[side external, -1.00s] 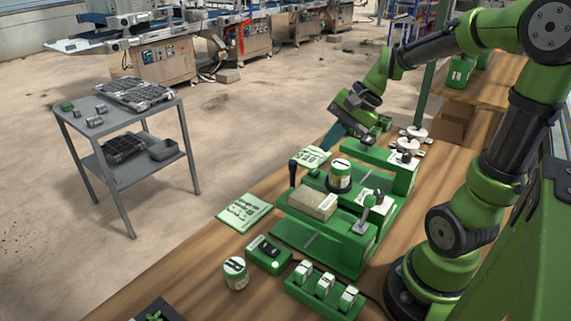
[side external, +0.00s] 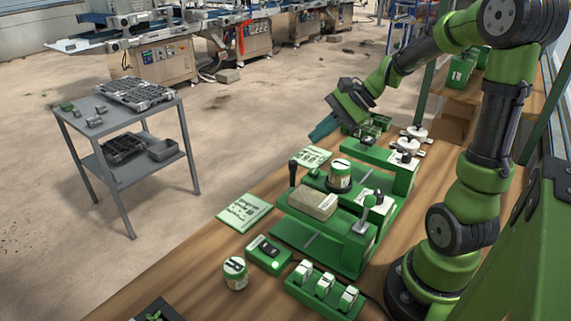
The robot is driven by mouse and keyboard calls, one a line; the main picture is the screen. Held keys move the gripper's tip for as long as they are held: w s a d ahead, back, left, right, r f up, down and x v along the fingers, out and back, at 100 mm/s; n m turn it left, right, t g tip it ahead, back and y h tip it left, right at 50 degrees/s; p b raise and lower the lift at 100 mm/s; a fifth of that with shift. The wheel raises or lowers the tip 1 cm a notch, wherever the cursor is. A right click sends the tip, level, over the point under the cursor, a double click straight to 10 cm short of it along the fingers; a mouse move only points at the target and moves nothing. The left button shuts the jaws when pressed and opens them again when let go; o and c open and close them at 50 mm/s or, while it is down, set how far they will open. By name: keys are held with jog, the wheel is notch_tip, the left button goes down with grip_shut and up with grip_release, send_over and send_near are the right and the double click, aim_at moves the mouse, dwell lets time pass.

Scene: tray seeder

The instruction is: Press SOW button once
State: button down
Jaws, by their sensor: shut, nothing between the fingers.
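The green seeder (side external: 290,238) stands on the wooden bench, with a brown block (side external: 312,202) on its bed, a labelled jar (side external: 340,174) behind the block and a black-knobbed lever (side external: 293,174) at its left. No SOW lettering is readable, so I cannot tell which part is the SOW button. A small green box (side external: 262,262) with a black top piece and a pale round spot sits in front of the seeder. My gripper (side external: 320,132) is shut and empty, pointing down-left in the air beyond the seeder's far end, apart from everything.
A second labelled jar (side external: 235,274) and a green rack (side external: 318,298) with three pale blocks stand at the bench front. Cards (side external: 243,213) lie along the left edge. White discs (side external: 413,133) and a green holder (side external: 378,126) are near my gripper. A grey cart (side external: 118,162) stands apart.

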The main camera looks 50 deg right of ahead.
aim_at(318, 171)
jog(key=shift+f, duration=3.3)
jog(key=shift+f, duration=0.4)
jog(key=shift+f, duration=0.1)
jog(key=shift+s+a+f, duration=0.1)
jog(key=shift+a+f, duration=0.2)
jog(key=shift+f, duration=0.5)
dwell(0.3)
jog(key=shift+r, duration=0.15)
jog(key=shift+s+a+r, duration=0.2)
jog(key=shift+s+r, duration=0.05)
jog(key=shift+r, duration=0.45)
